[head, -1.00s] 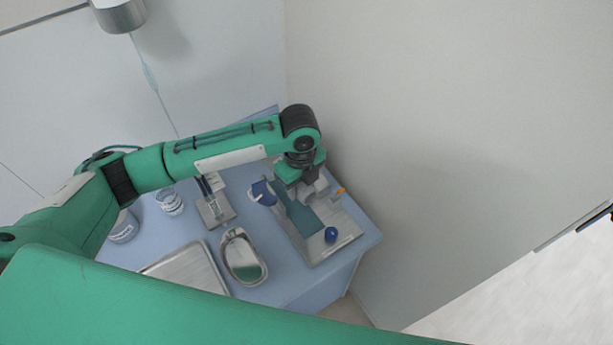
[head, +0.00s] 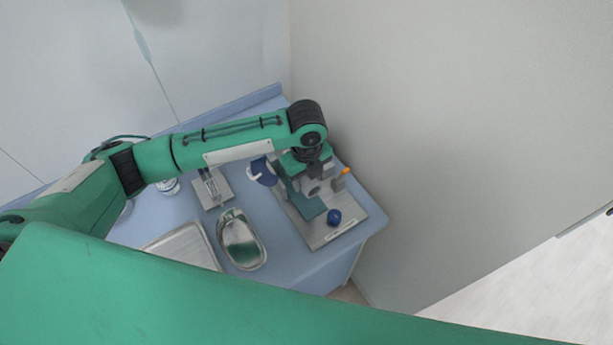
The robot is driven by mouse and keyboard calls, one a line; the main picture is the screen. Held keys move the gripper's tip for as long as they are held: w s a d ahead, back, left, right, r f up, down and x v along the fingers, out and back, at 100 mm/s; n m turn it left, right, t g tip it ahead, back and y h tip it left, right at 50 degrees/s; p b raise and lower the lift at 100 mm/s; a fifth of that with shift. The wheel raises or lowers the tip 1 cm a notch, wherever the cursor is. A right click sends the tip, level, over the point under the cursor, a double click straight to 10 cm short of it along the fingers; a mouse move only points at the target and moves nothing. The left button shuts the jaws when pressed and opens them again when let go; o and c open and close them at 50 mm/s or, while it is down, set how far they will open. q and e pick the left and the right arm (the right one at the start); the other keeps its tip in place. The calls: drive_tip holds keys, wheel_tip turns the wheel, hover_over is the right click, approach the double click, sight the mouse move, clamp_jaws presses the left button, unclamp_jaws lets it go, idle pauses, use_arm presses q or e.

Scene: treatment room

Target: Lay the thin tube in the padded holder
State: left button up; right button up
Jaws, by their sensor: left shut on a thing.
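My left gripper (head: 312,180) points down over the grey board (head: 318,238) at the right of the blue table. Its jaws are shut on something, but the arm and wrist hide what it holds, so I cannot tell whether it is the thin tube. A teal padded piece (head: 311,208), which looks like the padded holder, lies on the board just below and left of the gripper. Whether anything touches the pad is hidden. I cannot make out the thin tube. My right gripper is not in view.
On the board are a dark blue ball (head: 334,217) and an orange-tipped part (head: 346,172). A blue-and-white piece (head: 262,172) is at its left. A small rack (head: 216,201), a metal kidney dish (head: 240,240) and a metal tray (head: 185,250) stand left. The wall closes the right.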

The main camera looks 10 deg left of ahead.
sight(307, 199)
use_arm(q)
drive_tip(key=shift+f, duration=1.15)
drive_tip(key=shift+f+b, duration=0.6)
drive_tip(key=shift+f, duration=0.75)
drive_tip(key=o, duration=1.2)
wheel_tip(307, 199, up, 14)
drive_tip(key=b, duration=0.3)
